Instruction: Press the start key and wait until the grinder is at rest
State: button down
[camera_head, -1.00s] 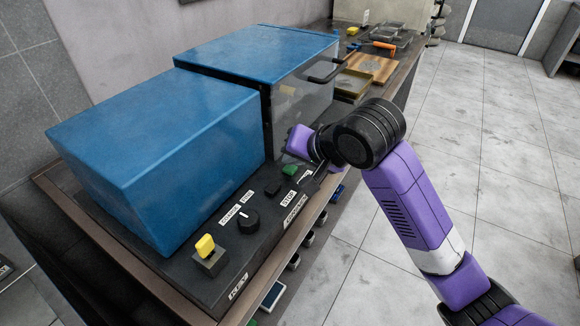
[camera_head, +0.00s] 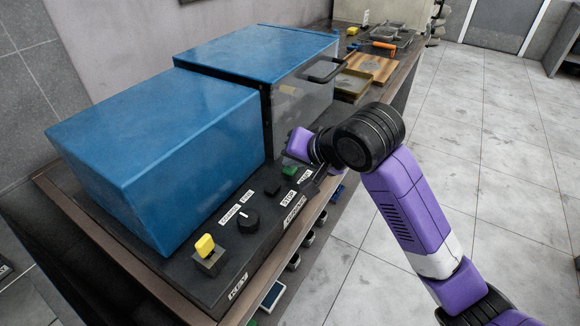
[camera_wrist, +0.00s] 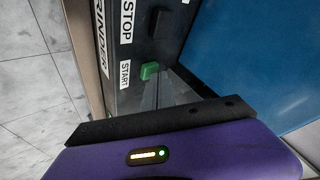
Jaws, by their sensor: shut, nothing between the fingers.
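The green start key (camera_head: 290,172) sits on the dark control panel, beside its START label and past the black stop key (camera_head: 272,187). In the wrist view the start key (camera_wrist: 150,70) lies just ahead of my gripper (camera_wrist: 155,92). The grey fingers are together and empty, close to the key; I cannot tell whether they touch it. In the head view my gripper hangs over the panel's far end, with its fingers mostly hidden. The grinder (camera_head: 262,43) is a blue-topped box with a dark front and a handle. Whether it is running does not show.
A black rotary knob (camera_head: 246,221) and a yellow key switch (camera_head: 205,246) are on the near end of the panel. A wooden board (camera_head: 370,67) and trays lie further along the bench. The tiled floor to the right is open.

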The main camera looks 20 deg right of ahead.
aim_at(293, 171)
jog(key=shift+f, duration=0.2)
dwell(0.3)
jog(key=shift+r, duration=0.1)
jog(key=shift+r+p, duration=0.8)
jog(key=shift+p, duration=0.25)
notch_tip(293, 171, up, 5)
jog(key=p, duration=0.5)
jog(key=shift+s, duration=0.1)
dwell(0.5)
